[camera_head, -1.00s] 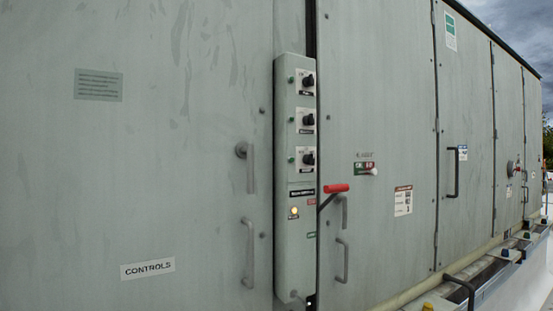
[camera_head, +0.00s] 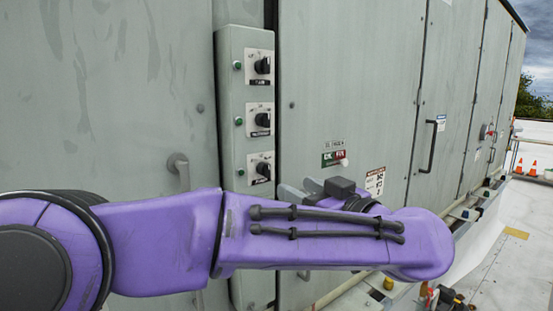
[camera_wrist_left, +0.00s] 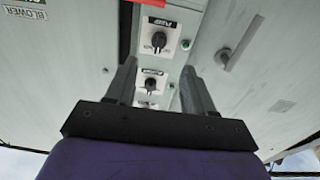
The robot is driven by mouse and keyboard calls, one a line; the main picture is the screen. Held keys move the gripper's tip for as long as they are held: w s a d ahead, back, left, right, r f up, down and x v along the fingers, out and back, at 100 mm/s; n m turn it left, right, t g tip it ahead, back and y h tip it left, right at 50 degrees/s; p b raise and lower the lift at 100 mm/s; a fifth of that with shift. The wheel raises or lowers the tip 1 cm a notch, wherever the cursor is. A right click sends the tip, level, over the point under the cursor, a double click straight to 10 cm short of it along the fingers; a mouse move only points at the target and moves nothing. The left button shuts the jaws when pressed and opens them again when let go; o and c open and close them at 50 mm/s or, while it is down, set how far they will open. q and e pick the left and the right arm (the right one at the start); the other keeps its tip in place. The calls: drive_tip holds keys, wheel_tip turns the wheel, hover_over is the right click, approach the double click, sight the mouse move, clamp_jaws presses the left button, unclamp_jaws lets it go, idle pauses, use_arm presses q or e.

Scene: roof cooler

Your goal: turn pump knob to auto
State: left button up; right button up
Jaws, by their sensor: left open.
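The grey control box (camera_head: 232,200) carries three black knobs in a column: a top knob (camera_head: 262,66), a middle knob (camera_head: 262,120) and a lowest knob (camera_head: 264,169). In the left wrist view, which is upside down, the lowest knob (camera_wrist_left: 159,40) has a label that seems to read PUMP. My left gripper (camera_head: 301,187) is open, just right of and slightly below that knob in the head view. In the left wrist view its fingers (camera_wrist_left: 157,75) point toward the knob column, with nothing between them. My right gripper is out of view.
A red handle (camera_wrist_left: 152,2) shows at the wrist view's top edge; my left arm hides that area in the head view. A grey door handle (camera_head: 179,168) is left of the box. A red-green plate (camera_head: 333,158) is on the right-hand panel.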

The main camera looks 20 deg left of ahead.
sight(269, 168)
use_arm(q)
drive_tip(key=shift+g, duration=0.3)
drive_tip(key=p+x, duration=0.1)
drive_tip(key=x, duration=0.2)
drive_tip(key=r+p+x, duration=0.1)
drive_tip(key=p+x, duration=0.1)
drive_tip(key=x, duration=0.2)
drive_tip(key=p+x, duration=0.1)
drive_tip(key=x, duration=0.2)
drive_tip(key=shift+w+a+r, duration=0.1)
drive_tip(key=shift+w+r, duration=0.1)
drive_tip(key=shift+w, duration=0.25)
drive_tip(key=shift+s, duration=0.2)
drive_tip(key=c, duration=0.3)
clamp_jaws()
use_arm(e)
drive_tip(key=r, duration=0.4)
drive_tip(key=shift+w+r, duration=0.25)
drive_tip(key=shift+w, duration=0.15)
